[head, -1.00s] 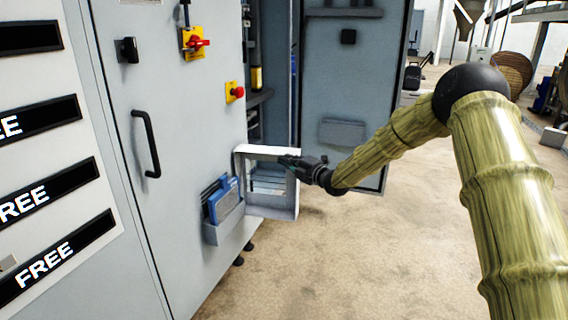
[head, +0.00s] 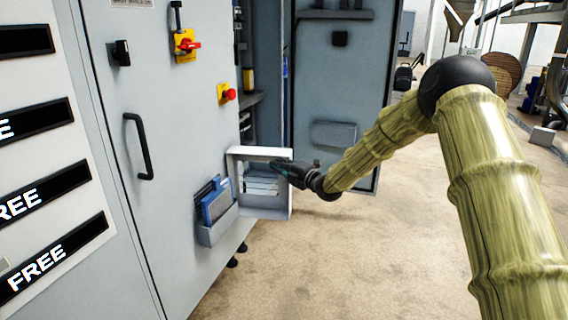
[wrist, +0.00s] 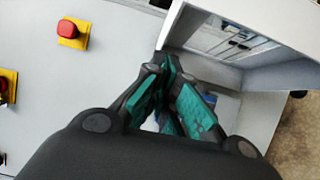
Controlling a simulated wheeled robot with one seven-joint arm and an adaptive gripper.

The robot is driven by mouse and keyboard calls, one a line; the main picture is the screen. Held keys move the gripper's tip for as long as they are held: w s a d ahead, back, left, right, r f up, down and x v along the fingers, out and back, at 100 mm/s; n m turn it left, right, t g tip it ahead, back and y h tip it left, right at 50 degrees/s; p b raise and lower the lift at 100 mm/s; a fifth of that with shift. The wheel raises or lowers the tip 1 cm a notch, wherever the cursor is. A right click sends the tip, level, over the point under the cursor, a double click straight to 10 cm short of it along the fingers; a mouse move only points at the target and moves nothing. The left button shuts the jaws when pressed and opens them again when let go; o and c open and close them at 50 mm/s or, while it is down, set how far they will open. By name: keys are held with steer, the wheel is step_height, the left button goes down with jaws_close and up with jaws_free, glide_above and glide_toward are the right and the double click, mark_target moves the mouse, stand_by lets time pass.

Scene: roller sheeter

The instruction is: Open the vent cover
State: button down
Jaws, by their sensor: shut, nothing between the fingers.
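The vent cover (head: 284,204) is a pale grey, box-like rectangular frame with slats inside. It stands out from the right part of the cabinet door, low down. It also shows at the upper right of the wrist view (wrist: 255,30). My gripper (head: 277,164) is at the frame's right side in the head view, across its upper opening. In the wrist view its teal-padded fingers (wrist: 168,70) are shut and empty, with the tips near the frame's left corner. I cannot tell whether they touch it. The gripper hides part of the frame.
The grey cabinet door (head: 170,90) carries a black handle (head: 139,147), a red stop button (head: 228,95) and a holder with blue folders (head: 215,215). Another cabinet door (head: 345,90) stands open behind my arm. The floor (head: 350,260) in front is clear.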

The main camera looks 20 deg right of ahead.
steer(key=s+d+p, duration=0.3)
steer(key=s+d, duration=0.4)
steer(key=s+a+f+m+g+h, duration=0.25)
steer(key=s+f+m, duration=0.45)
steer(key=f, duration=0.6)
steer(key=s+a+f+m+g+h, duration=0.2)
steer(key=s+a+f+m, duration=0.2)
steer(key=s+f, duration=0.7)
steer(key=s+a+f+m+g+h, duration=0.1)
steer(key=s+f+m+g, duration=0.15)
steer(key=s+f, duration=0.5)
steer(key=s+a+f+m+g+h, duration=0.15)
steer(key=s+f+m, duration=0.25)
steer(key=s, duration=0.7)
steer(key=s+f+m+g, duration=0.3)
steer(key=s+f, duration=0.3)
steer(key=s, duration=0.3)
steer(key=s+d+f+m+g+h, duration=0.15)
steer(key=s+m+g, duration=0.25)
steer(key=s, duration=1.4)
step_height(320, 180, up, 30)
steer(key=p, duration=2.9)
steer(key=shift+w+a, duration=0.15)
steer(key=shift+w, duration=0.15)
